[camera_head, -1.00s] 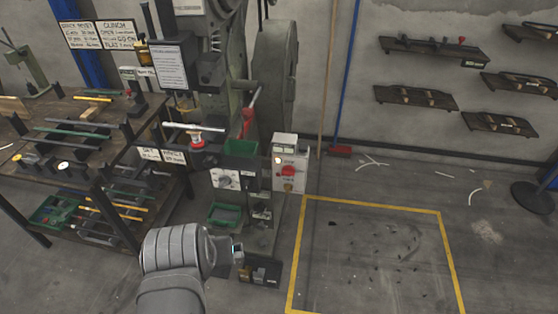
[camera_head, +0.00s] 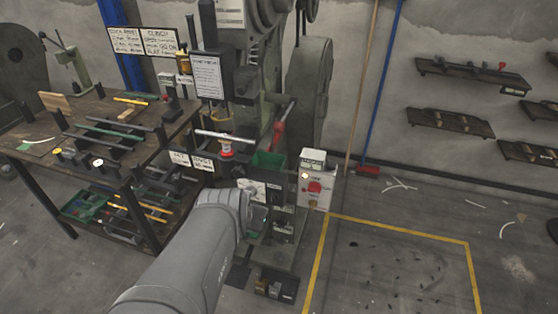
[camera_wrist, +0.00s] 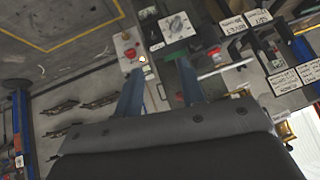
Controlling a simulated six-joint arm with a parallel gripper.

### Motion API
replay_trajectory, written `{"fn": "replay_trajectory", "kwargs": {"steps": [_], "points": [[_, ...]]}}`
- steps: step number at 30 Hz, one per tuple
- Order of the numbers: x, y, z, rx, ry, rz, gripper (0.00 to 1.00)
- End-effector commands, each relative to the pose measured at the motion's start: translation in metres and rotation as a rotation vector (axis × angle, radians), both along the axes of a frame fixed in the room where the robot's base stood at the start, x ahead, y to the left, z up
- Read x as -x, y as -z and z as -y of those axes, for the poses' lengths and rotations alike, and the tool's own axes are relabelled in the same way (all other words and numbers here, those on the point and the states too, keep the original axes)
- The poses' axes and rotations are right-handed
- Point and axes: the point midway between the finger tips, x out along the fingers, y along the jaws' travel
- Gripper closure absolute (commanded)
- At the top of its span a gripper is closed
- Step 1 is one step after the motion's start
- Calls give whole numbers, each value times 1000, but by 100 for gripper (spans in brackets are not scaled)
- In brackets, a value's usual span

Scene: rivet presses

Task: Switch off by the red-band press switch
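A pale switch box (camera_head: 318,168) with a red switch (camera_head: 315,187) and a small bright lamp stands at the right of the green-grey press (camera_head: 262,95). The box also shows upside down in the wrist view (camera_wrist: 121,41), with its red switch (camera_wrist: 130,53) just beyond the left finger. A red-topped piece (camera_head: 226,150) sits at the press front, and a red lever (camera_head: 278,137) is behind it. My gripper (camera_wrist: 160,78) has its two fingers apart with nothing held between them. In the head view my arm hides the fingers, left of and below the box.
A workbench (camera_head: 90,107) with tools stands on the left. Wall shelves (camera_head: 450,122) hang at the right. The yellow-marked floor (camera_head: 400,262) is mostly clear.

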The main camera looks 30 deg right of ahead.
Motion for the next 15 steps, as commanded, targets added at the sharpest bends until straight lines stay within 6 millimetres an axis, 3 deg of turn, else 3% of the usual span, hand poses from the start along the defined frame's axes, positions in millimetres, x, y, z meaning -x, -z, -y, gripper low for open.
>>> {"fn": "replay_trajectory", "kwargs": {"steps": [6, 15], "points": [[-45, 14, 42, -35, 141, 125, 64], [-94, 43, 98, -89, 316, 322, 64]]}}
